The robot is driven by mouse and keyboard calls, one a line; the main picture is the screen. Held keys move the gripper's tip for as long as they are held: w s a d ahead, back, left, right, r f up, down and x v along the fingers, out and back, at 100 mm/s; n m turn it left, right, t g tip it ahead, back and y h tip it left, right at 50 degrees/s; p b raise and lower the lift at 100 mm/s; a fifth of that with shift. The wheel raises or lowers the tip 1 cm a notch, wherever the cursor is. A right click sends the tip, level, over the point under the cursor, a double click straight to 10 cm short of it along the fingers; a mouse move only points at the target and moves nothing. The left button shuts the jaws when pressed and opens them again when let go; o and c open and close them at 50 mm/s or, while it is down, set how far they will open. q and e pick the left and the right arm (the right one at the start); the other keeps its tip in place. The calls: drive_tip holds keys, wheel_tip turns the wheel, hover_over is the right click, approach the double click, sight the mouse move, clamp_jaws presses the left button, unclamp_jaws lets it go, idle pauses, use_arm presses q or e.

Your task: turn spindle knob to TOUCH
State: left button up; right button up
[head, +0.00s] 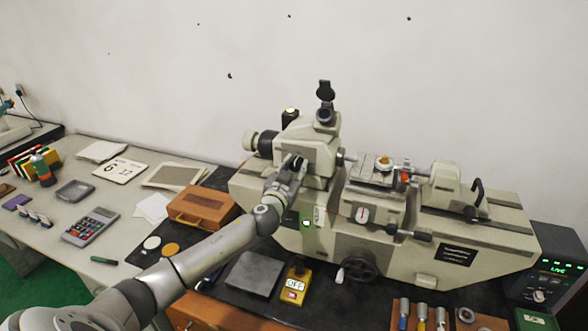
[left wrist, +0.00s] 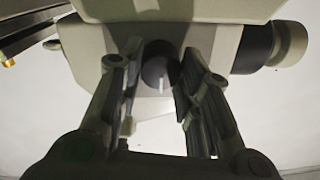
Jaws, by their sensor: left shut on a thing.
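The spindle knob (left wrist: 158,66) is dark and round with a pale pointer line, on the front of the machine's pale head. In the left wrist view it sits between my left gripper's two fingers (left wrist: 160,84), which are shut on it. The pointer line looks roughly upright there; I cannot read any TOUCH label. In the head view my left gripper (head: 296,165) reaches the head of the large beige measuring machine (head: 470,240) and mostly hides the knob. My right gripper is not in view.
A wooden case (head: 203,206) stands beside my left arm. A grey plate (head: 251,274) and a yellow box reading OFF (head: 295,284) lie in front of the machine. A dark display box reading LIVE (head: 553,276) stands at right. A calculator (head: 90,227) lies on the left bench.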

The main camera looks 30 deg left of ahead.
use_arm(q)
drive_tip(key=m+b, duration=0.1)
drive_tip(key=m, duration=0.3)
drive_tip(key=shift+d+f, duration=0.1)
drive_tip(key=shift+f, duration=0.05)
drive_tip(key=m+b, duration=0.1)
drive_tip(key=m, duration=0.3)
drive_tip(key=shift+m, duration=0.3)
drive_tip(key=m, duration=0.4)
drive_tip(key=shift+m, duration=0.3)
drive_tip(key=m, duration=0.4)
drive_tip(key=shift+f, duration=0.1)
drive_tip(key=shift+m+t, duration=0.3)
drive_tip(key=shift+m, duration=0.3)
drive_tip(key=o, duration=1)
